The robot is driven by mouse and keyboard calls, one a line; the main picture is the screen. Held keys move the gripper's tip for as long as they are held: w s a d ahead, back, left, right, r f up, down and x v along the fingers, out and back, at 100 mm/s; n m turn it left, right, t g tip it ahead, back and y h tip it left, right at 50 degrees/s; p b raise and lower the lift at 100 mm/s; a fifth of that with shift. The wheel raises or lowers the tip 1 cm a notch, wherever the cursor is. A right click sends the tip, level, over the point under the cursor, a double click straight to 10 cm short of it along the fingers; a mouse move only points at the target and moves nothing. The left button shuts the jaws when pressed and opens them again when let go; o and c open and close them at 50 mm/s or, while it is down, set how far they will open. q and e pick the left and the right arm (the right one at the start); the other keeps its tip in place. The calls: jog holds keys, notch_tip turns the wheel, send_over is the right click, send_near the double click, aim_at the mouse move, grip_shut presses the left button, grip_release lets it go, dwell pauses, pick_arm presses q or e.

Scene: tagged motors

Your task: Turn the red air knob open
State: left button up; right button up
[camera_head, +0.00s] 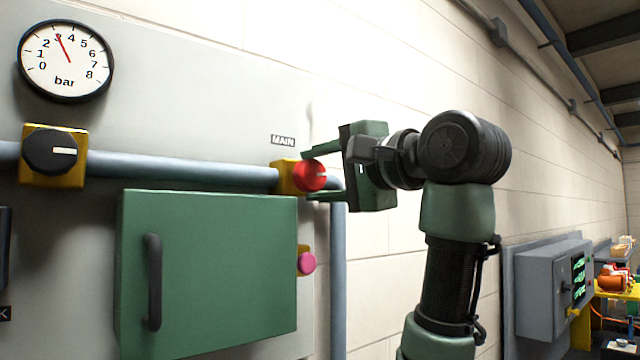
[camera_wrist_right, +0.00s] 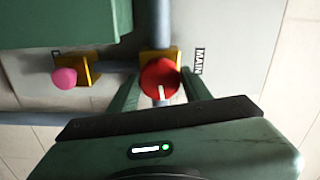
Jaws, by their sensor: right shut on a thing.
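The red air knob (camera_head: 309,175) sits on a yellow block (camera_head: 287,177) on the grey pipe, below a label reading MAIN (camera_head: 283,141). My right gripper (camera_head: 316,174) reaches it from the right, with one green finger above and one below. In the right wrist view the red knob (camera_wrist_right: 160,77) lies between the two fingers of my right gripper (camera_wrist_right: 160,88), which is shut on it. The white mark on the knob points toward my palm in that view. The pressure gauge (camera_head: 65,61) has its red needle near 3 bar. My left gripper is in neither view.
A black knob (camera_head: 51,152) on a yellow block is at the left of the pipe (camera_head: 180,171). A green cabinet (camera_head: 215,270) with a dark handle stands out below the pipe. A pink button (camera_head: 306,263) is beside it. A grey control box (camera_head: 548,285) is further right.

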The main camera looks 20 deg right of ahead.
jog(key=shift+a+m+b, duration=0.1)
jog(key=shift+m+b, duration=0.25)
jog(key=shift+m, duration=0.45)
jog(key=o, duration=1.4)
jog(key=shift+w, duration=0.2)
jog(key=b+v, duration=0.4)
jog(key=v, duration=0.3)
jog(key=shift+s, duration=0.35)
